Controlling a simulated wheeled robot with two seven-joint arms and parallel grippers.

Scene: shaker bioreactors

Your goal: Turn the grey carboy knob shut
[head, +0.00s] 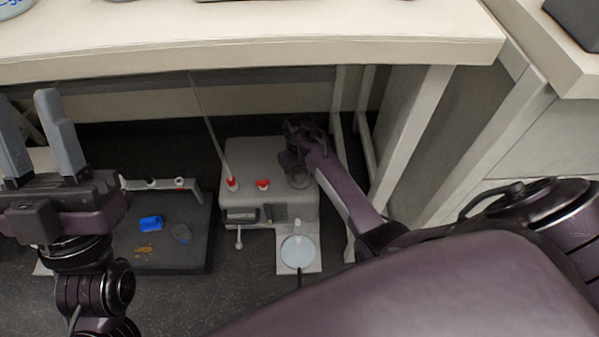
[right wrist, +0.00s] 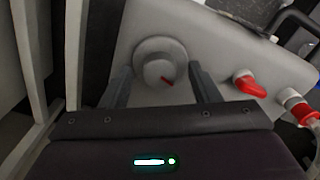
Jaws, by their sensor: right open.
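In the head view the right gripper (head: 298,165) is over the right part of the carboy top and hides most of the knob. My left gripper (head: 34,135) is at the left of the head view, fingers pointing up and apart, empty.
Two red fittings, one a red valve (head: 263,184), stand left of my right gripper; a tube rises from the other (head: 232,184). A dark platform (head: 190,255) with a blue item is at left. The bench edge (head: 250,58) overhangs behind; bench legs stand close on the right.

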